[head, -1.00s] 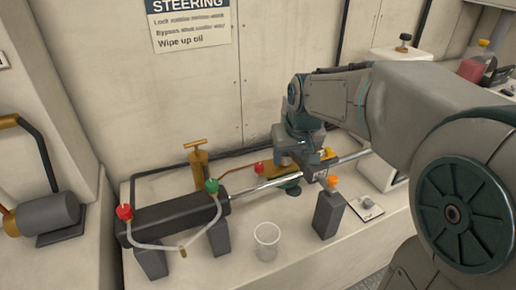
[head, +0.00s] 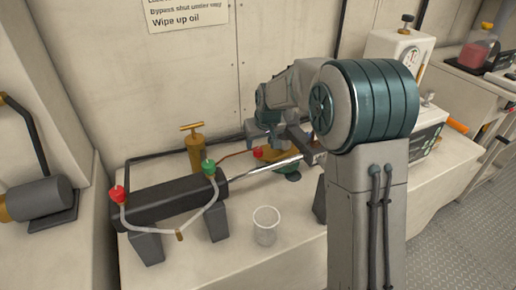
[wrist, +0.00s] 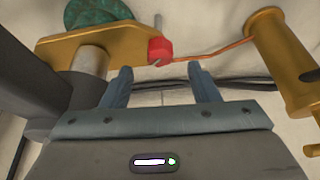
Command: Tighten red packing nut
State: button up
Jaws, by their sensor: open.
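The red packing nut (wrist: 160,51) sits at the right end of a brass body (wrist: 110,45) in the wrist view, with a thin metal stem through it. It also shows in the head view as a small red piece (head: 258,153) beyond the polished rod. My gripper (wrist: 160,80) is open and empty. Its two fingers point toward the nut, one to each side of its line, with the nut just past the tips. The nut appears clear of both fingers. In the head view my arm hides part of the brass body.
A copper pipe (wrist: 225,47) runs from the nut area to a brass pump (wrist: 280,50). A green round part (wrist: 98,10) lies past the brass body. The dark cylinder (head: 165,200) with its polished rod (head: 265,168) and a clear cup (head: 266,226) stand on the bench.

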aim_at(257, 150)
jog(key=shift+x, duration=2.35)
jog(key=shift+r, duration=0.1)
jog(key=c, duration=1)
jog(key=shift+m, duration=0.4)
jog(key=m, duration=0.1)
jog(key=m+h, duration=0.1)
jog(key=m, duration=0.1)
jog(key=m+h+b, duration=0.1)
jog(key=shift+s+a+m, duration=0.1)
jog(key=shift+a+m, duration=0.15)
jog(key=shift+m, duration=0.05)
jog(key=m+h, duration=0.1)
jog(key=m, duration=0.1)
jog(key=m+h, duration=0.1)
jog(key=m, duration=0.2)
jog(key=shift+m+g, duration=0.3)
jog(key=shift+a, duration=0.1)
jog(key=o, duration=1)
